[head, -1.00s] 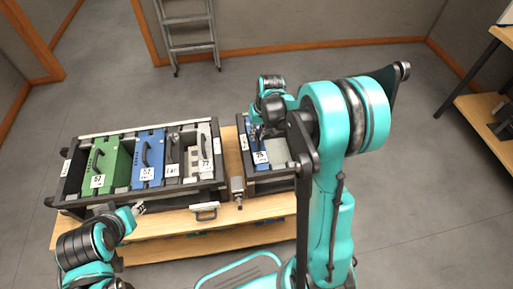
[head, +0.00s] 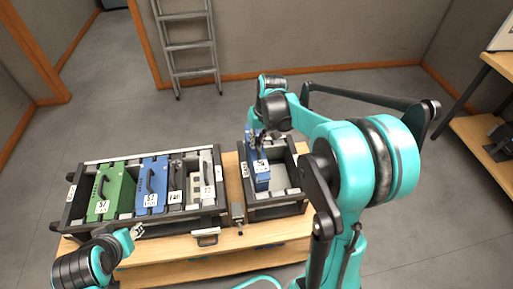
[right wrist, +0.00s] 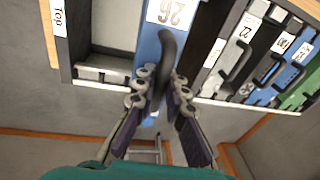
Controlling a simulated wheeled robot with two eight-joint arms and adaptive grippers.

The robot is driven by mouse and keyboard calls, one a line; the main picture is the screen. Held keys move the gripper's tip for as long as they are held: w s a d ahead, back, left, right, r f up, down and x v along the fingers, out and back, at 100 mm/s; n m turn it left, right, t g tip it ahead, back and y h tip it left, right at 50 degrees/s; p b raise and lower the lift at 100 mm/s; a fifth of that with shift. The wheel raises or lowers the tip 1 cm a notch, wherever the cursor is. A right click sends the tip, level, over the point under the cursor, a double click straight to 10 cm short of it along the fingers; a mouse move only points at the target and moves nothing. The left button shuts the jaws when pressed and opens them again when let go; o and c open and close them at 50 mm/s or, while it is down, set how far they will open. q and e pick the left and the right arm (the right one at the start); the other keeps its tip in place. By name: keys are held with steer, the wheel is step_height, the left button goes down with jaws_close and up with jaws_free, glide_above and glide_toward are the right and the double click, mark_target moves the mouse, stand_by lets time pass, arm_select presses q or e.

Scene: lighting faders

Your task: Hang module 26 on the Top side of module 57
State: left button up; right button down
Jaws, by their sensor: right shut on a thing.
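Module 26 is a narrow blue module (head: 263,180) with a white label and dark handle, at the small right-hand case. It also shows in the right wrist view (right wrist: 147,50), its "26" label readable. My right gripper (right wrist: 166,88) is shut on its handle; it shows in the head view (head: 262,138) at the module's far end. The module appears raised partly out of the case. The green module (head: 104,190), labelled 57, sits at the left of the large case. My left gripper (head: 137,232) is near that case's front edge; its jaws are too small to read.
The large case (head: 180,218) also holds a blue module (head: 153,180) and narrower modules. The small case (head: 285,208) has an empty bay beside module 26. A "Top" label (right wrist: 59,17) shows on its rim. Both cases rest on a wooden bench (head: 180,252). A ladder (head: 192,46) stands behind.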

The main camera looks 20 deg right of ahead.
step_height(320, 180, up, 6)
steer(key=shift+f+p, duration=0.1)
steer(key=shift+p, duration=0.7)
steer(key=shift+r+p, duration=1.5)
steer(key=shift+r, duration=0.45)
steer(key=shift+f, duration=0.1)
